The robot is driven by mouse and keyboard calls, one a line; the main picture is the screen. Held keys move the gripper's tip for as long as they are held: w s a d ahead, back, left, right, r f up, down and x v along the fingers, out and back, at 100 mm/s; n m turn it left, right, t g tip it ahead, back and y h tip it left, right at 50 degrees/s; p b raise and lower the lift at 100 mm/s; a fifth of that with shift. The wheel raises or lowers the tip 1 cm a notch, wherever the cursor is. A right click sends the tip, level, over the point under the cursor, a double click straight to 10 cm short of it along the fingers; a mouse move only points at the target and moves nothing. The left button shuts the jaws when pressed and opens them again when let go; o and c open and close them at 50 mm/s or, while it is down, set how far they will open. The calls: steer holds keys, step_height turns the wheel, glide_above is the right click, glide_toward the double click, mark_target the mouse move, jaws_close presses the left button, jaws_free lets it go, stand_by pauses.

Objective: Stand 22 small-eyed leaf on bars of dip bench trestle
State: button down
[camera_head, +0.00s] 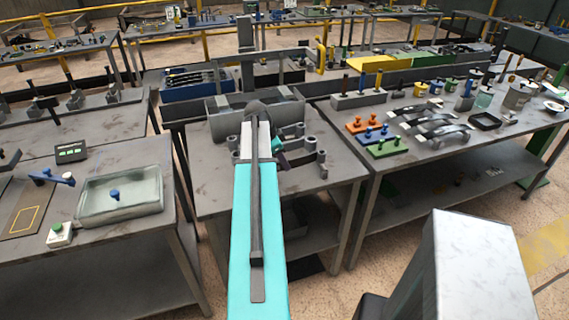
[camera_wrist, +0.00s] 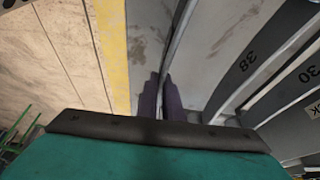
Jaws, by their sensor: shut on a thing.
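My gripper (camera_wrist: 160,97) shows in the wrist view as two dark purple fingers close together. It is shut on a thin grey leaf (camera_wrist: 180,45), seen nearly edge-on; no number on it can be read. In the head view my gripper (camera_head: 279,152) is low over the middle bench, just right of my arm's end and partly hidden by it. Grey metal fittings with round posts (camera_head: 309,148) stand close beside it; I cannot tell for sure whether they are the trestle. Grey curved pieces marked 38 (camera_wrist: 248,62) and 30 (camera_wrist: 306,75) lie to the right in the wrist view.
A grey trough (camera_head: 228,106) is behind the gripper on the middle bench (camera_head: 218,176). The right bench holds orange, blue and green (camera_head: 388,147) peg plates and several cups. A glass tray (camera_head: 118,195) is on the left bench. Floor gaps separate the benches.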

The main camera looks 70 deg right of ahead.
steer(key=shift+f+b, duration=0.3)
steer(key=shift+f, duration=0.1)
stand_by(0.5)
steer(key=c, duration=1.4)
jaws_free()
steer(key=shift+f, duration=0.1)
steer(key=shift+o, duration=0.2)
steer(key=shift+r, duration=0.2)
steer(key=shift+r+p, duration=1.6)
steer(key=shift+r, duration=1.75)
